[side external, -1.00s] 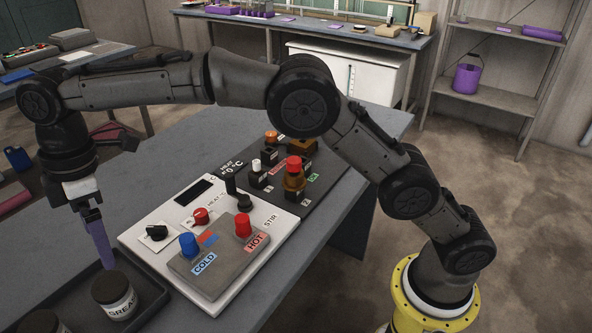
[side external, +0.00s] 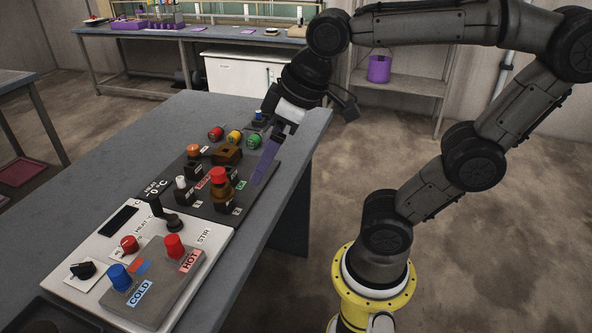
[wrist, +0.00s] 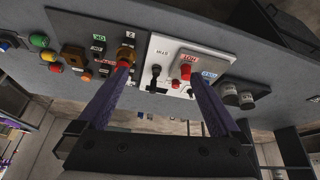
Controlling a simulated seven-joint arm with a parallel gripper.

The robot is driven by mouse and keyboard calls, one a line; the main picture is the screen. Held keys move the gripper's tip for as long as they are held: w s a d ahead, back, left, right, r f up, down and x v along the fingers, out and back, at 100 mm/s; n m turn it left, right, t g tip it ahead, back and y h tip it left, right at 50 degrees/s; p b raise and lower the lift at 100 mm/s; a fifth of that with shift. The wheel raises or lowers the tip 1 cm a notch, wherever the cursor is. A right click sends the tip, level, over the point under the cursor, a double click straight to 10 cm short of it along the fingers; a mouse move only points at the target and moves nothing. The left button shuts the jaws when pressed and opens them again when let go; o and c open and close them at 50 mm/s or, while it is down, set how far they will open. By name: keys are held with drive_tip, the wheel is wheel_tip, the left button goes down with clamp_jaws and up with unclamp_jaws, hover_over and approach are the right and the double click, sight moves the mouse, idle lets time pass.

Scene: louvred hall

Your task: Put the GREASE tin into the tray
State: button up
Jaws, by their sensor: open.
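My gripper (side external: 262,168) is open and empty over the far end of the bench, beside the dark switch panel. In the wrist view my gripper (wrist: 160,76) shows its two purple fingers wide apart with nothing between them. Two dark tins with pale labels, one nearer the control panel (wrist: 229,94) and one farther from it (wrist: 247,100), stand at the black tray (wrist: 262,88). Their labels are too small to read there, so I cannot tell which is GREASE. In the side view only a corner of the tray (side external: 35,314) shows at the lower left, and no tin can be made out.
A white control panel (side external: 85,255) with knobs and a grey box with blue and red buttons (side external: 152,290) lie between my gripper and the tray. The dark switch panel (side external: 225,205) carries several raised buttons. The grey bench (side external: 120,165) is clear along its left side.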

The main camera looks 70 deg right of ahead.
drive_tip(key=s+d+f+m, duration=0.2)
drive_tip(key=s+f, duration=0.2)
drive_tip(key=s, duration=0.1)
drive_tip(key=shift+t+h, duration=0.3)
idle(0.9)
